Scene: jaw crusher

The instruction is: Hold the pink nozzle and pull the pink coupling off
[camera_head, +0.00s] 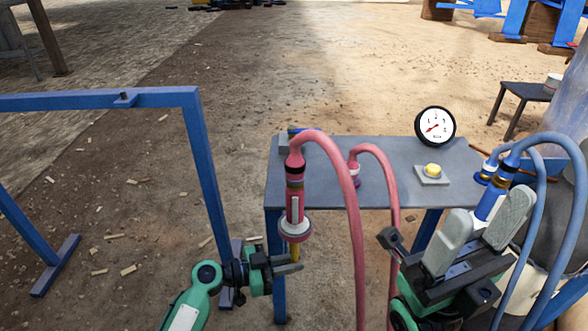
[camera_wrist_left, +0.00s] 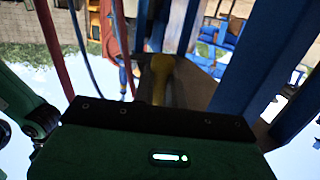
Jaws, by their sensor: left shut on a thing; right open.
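The pink coupling (camera_head: 294,168) is at the end of a pink hose and sits upright on the pink nozzle (camera_head: 294,215), which has a pale ring low down and a yellow stem below it. My left gripper (camera_head: 288,265) is shut at the yellow stem, below the ring, in front of the table's left corner. In the left wrist view a yellow stem (camera_wrist_left: 159,72) rises just beyond the dark gripper body; the fingers are hard to make out there. My right gripper (camera_head: 485,212) is open, with two grey pads apart, at the right, away from the pink parts.
The grey table (camera_head: 390,185) carries a gauge (camera_head: 435,126) and a yellow button (camera_head: 432,170). A second pink hose end (camera_head: 355,172) stands on it. Blue hoses (camera_head: 560,150) and a blue coupling are close behind my right gripper. A blue frame (camera_head: 208,170) stands left.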

